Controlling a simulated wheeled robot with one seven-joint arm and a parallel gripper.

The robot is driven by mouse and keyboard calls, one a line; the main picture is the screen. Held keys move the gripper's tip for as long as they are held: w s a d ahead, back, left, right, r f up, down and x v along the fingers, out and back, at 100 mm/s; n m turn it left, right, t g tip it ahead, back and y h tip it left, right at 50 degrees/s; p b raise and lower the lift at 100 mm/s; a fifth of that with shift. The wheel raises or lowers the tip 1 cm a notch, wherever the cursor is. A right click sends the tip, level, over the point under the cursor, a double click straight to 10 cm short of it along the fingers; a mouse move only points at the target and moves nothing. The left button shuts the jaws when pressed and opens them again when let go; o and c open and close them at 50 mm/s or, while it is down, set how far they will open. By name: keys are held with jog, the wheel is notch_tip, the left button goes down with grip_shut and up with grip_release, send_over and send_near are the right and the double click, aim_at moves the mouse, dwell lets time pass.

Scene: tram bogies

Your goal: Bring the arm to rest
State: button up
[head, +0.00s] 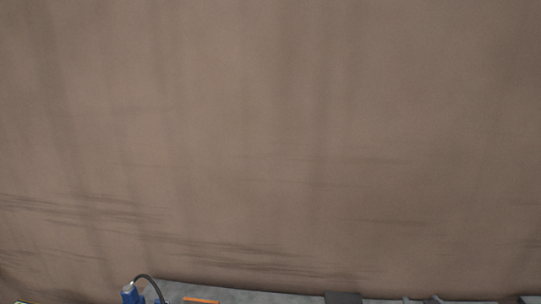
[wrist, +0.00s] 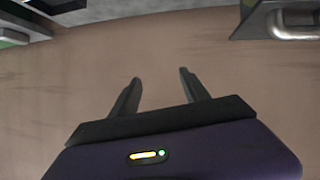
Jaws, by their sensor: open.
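My gripper (wrist: 160,76) shows in the wrist view, its two dark fingers apart with nothing between them. Behind the fingers is its dark purple body with a small lit indicator. A plain brown surface lies beyond the fingertips. My gripper and arm do not show in the head view.
The head view is mostly a brown surface (head: 270,140) with dark streaks. Along its bottom edge is a grey surface (head: 250,296) with a blue item (head: 130,294), a black cable and an orange piece (head: 200,301). A metal part (wrist: 290,22) is at the wrist view's top right.

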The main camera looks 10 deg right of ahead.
jog(key=s+a+r+n+t+y+b, duration=0.1)
jog(key=s+a+r+n+t+y, duration=0.15)
jog(key=s+a, duration=1.15)
jog(key=s+a+r+n+t+y+b, duration=0.1)
jog(key=s+a+r+t+y, duration=0.25)
jog(key=s+a, duration=1)
jog(key=s+d+f+g, duration=0.1)
jog(key=s+f+g, duration=0.1)
jog(key=s, duration=0.8)
jog(key=shift+s+d+f, duration=0.3)
jog(key=shift+d+f, duration=0.1)
jog(key=shift+f, duration=0.2)
